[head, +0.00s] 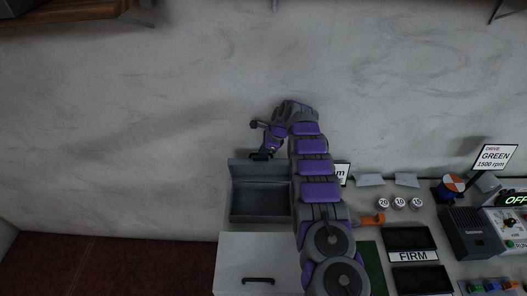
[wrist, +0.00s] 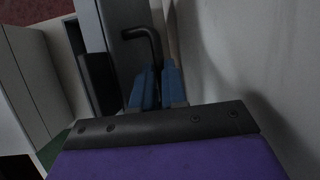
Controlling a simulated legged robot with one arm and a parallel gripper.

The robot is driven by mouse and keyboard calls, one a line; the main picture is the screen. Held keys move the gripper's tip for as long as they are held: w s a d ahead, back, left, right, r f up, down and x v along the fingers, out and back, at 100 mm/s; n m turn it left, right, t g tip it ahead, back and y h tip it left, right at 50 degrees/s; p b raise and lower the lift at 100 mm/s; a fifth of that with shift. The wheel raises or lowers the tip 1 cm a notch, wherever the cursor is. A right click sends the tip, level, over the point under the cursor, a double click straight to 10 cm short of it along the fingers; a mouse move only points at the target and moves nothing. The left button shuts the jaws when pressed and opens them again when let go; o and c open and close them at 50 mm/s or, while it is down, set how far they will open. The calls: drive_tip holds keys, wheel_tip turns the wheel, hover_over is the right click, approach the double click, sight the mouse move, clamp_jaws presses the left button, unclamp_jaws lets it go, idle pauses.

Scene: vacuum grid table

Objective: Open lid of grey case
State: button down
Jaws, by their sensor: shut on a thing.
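The grey case (head: 233,208) stands on the table below and left of my arm in the head view. Its lid (head: 242,170) is raised at the back, near the wall, and the dark interior shows. My gripper (head: 263,155) is at the top edge of the raised lid. In the wrist view, the blue fingers of my gripper (wrist: 157,88) are close together around the lower end of a black bent handle (wrist: 154,43) on the lid. The exact contact between fingers and handle is partly hidden. My arm covers the case's right side in the head view.
A white drawer front (head: 240,250) with a black handle is below the case. The pale marbled wall (head: 150,120) rises close behind the lid. Black trays by a FIRM sign (head: 411,256), numbered weights (head: 400,202) and a dark grey device (head: 468,235) fill the right side.

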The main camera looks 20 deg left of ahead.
drive_tip(key=shift+s+d+f, duration=0.15)
drive_tip(key=shift+s+f, duration=0.1)
drive_tip(key=shift+f, duration=0.3)
drive_tip(key=c, duration=1.6)
unclamp_jaws()
drive_tip(key=shift+c, duration=0.2)
drive_tip(key=o, duration=0.3)
drive_tip(key=shift+w+f, duration=0.1)
drive_tip(key=shift+w, duration=0.2)
drive_tip(key=shift+o, duration=0.8)
drive_tip(key=shift+a, duration=0.25)
drive_tip(key=shift+r, duration=0.3)
drive_tip(key=shift+w+d+r, duration=0.1)
drive_tip(key=shift+d+r, duration=0.25)
drive_tip(key=shift+r, duration=0.25)
drive_tip(key=v, duration=1.6)
drive_tip(key=shift+a+r+b, duration=0.1)
drive_tip(key=shift+a+b, duration=0.2)
